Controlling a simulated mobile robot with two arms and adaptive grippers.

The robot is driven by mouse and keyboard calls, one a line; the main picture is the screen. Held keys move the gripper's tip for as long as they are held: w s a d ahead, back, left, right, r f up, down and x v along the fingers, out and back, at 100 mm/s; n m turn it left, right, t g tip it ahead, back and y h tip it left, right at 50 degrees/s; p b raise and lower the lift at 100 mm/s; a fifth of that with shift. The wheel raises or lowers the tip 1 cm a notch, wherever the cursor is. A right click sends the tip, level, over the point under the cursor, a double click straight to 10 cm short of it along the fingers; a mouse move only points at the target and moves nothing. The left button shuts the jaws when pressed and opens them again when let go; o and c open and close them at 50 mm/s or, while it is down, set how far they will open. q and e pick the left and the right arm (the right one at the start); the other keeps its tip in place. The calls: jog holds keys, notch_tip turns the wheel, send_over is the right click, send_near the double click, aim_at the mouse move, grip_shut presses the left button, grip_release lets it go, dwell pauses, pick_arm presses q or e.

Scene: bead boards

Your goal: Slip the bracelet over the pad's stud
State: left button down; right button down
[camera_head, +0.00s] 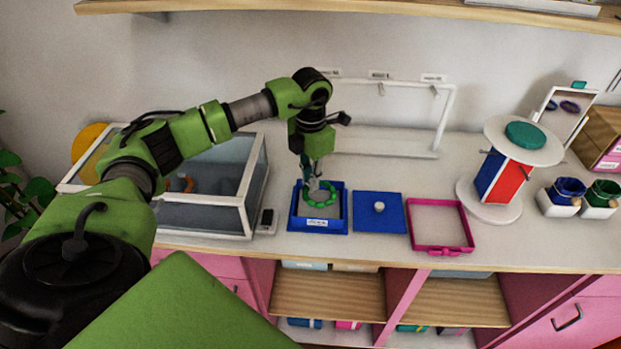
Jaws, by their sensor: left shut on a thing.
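My left gripper (313,184) reaches down over a blue tray (320,226) and is shut on a green beaded bracelet (319,205). The bracelet is inside the tray's outline; whether it touches the tray floor I cannot tell. The gripper hides part of the bracelet's left and far side. Just right of the tray lies a flat blue square pad (365,222) with a pale round stud (379,207) standing near its middle. The stud is bare. My right gripper is not in view.
A pink open tray (425,248) lies right of the pad. A glass-topped case (205,216) stands left, with a small dark device (266,219) beside it. A white rack (443,118) stands behind. A round stand (487,205) is at right. The counter's front edge is close.

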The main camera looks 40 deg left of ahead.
pick_arm(q)
jog(key=c, duration=1.6)
grip_release()
jog(key=shift+r, duration=0.15)
jog(key=shift+r+p, duration=2.6)
jog(key=shift+r, duration=1.25)
